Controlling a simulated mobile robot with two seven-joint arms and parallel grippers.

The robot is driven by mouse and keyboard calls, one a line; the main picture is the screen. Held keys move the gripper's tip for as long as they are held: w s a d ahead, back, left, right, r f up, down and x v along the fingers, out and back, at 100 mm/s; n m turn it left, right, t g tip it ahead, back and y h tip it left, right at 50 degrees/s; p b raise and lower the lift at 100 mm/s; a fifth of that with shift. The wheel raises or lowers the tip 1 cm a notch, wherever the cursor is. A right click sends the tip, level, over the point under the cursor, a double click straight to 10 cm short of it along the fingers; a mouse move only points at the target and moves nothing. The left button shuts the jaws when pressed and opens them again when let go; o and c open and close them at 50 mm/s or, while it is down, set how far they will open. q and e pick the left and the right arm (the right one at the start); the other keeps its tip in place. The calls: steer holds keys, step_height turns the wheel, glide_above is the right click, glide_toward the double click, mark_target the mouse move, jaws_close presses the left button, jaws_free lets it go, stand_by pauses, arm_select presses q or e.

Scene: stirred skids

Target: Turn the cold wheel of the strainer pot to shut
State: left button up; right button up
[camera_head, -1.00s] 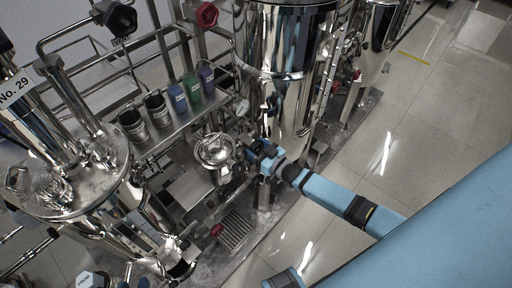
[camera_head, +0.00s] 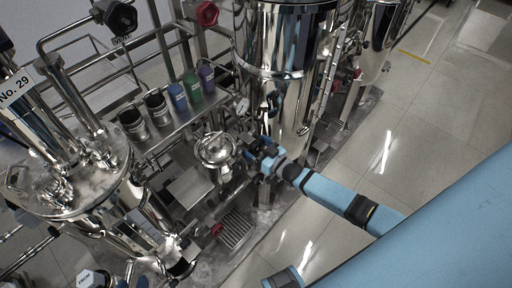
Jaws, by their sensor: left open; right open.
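A shiny round metal pot (camera_head: 215,150) stands in the middle of the skid, beside the tall steel tank; I take it for the strainer pot. My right gripper (camera_head: 250,156) is open just right of the pot, at the foot of the tank, its arm reaching in from the right. The cold wheel cannot be made out for certain; the gripper and pipework hide that spot. I cannot tell whether the jaws touch anything.
A black handwheel (camera_head: 120,18) and a red handwheel (camera_head: 207,14) are on pipes at the top. A shelf holds several coloured cups (camera_head: 193,86). A tall tank (camera_head: 285,60) stands behind my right gripper. Clear floor (camera_head: 400,130) lies to the right.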

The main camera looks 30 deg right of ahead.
steer(key=v, duration=1.3)
steer(key=shift+s+p, duration=0.25)
steer(key=shift+p, duration=0.15)
steer(key=shift+d, duration=0.1)
